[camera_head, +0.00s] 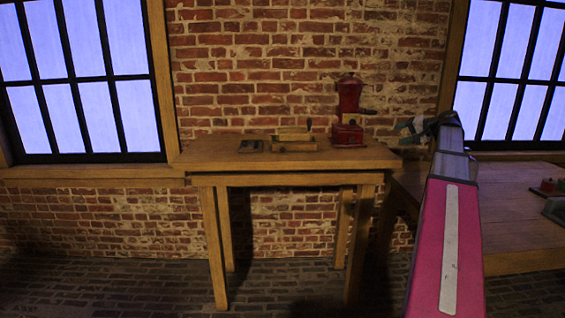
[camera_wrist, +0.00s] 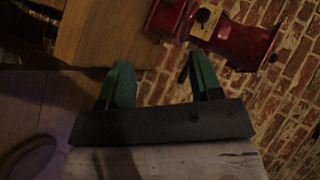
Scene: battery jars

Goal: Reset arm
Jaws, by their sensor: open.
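My gripper (camera_head: 408,128) is at the right end of the wooden table in the head view, with my pink arm reaching up to it. In the wrist view my gripper (camera_wrist: 160,85) shows two green fingers, spread apart with nothing between them. A red machine (camera_head: 347,112) with a tall upper part stands on the right part of the table, to the left of my gripper and apart from it. It also shows at the top of the wrist view (camera_wrist: 235,38), beyond the fingers.
The wooden table (camera_head: 225,152) also holds a small wooden device (camera_head: 293,140) and a dark flat item (camera_head: 251,146). A second, lower table (camera_head: 510,205) stands at the right with red and dark objects on it. A brick wall with windows is behind. The floor in front is clear.

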